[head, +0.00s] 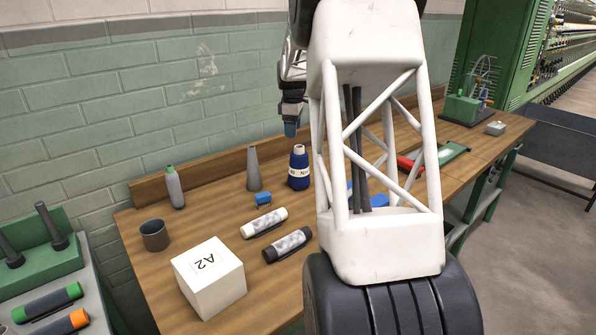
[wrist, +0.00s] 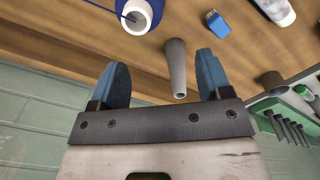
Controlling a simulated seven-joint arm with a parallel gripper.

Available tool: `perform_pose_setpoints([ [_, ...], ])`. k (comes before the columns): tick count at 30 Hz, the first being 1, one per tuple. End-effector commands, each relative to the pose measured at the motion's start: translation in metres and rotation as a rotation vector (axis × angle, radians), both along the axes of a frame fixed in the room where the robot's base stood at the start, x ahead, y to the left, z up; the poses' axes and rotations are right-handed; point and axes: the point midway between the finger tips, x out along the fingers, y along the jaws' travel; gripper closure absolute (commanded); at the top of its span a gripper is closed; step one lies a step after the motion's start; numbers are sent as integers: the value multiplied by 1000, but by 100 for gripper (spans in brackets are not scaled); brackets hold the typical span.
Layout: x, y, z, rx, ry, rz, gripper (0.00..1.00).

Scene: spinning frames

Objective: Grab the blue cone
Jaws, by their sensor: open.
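The blue cone (head: 299,172) is dark blue with a white band and a narrow top. It stands upright on the wooden workbench near the wall in the head view. In the wrist view the blue cone (wrist: 153,18) is at the top edge, partly cut off, beyond the left finger. My gripper (head: 290,130) hangs above the bench, higher than the cone and slightly left of it in the picture. In the wrist view my gripper (wrist: 162,60) has its two blue fingers apart with nothing held.
A bare grey cone (head: 254,170) stands left of the blue one; in the wrist view it (wrist: 176,65) shows between the fingers. A small blue block (head: 263,199), a white roll (head: 264,222), a dark roll (head: 287,245) and a white A2 box (head: 209,277) lie in front.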

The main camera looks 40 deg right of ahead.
Motion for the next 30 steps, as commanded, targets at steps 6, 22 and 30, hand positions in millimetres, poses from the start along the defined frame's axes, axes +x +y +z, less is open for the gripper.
perform_pose_setpoints([
  [6, 7, -26, -11, 5, 7, 27, 28],
  [22, 7, -29, -20, 6, 9, 30, 28],
  [30, 7, -29, -37, 5, 7, 30, 28],
])
